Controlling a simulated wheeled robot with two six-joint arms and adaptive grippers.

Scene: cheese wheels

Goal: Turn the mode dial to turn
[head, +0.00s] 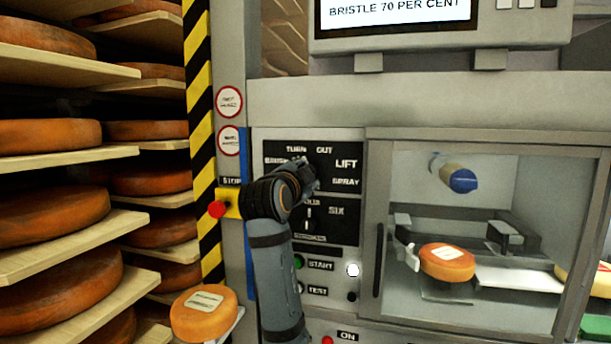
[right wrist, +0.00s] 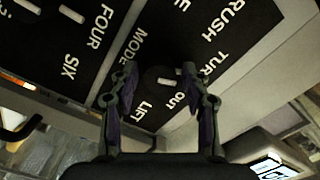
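The mode dial (right wrist: 166,84) is a dark round knob with a short white mark, seen in the right wrist view. My right gripper (right wrist: 158,70) is open, with one finger on each side of the dial; contact is unclear. In the head view my right gripper (head: 308,176) covers the dial. My left gripper is not in view.
A second dial (head: 309,217) with FOUR and SIX sits below. A red stop button (head: 217,209), green start button (head: 299,261) and white knob (head: 353,270) are close by. A glazed cabinet (head: 375,180) with a cheese wheel (head: 447,262) stands right; cheese shelves (head: 60,239) stand left.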

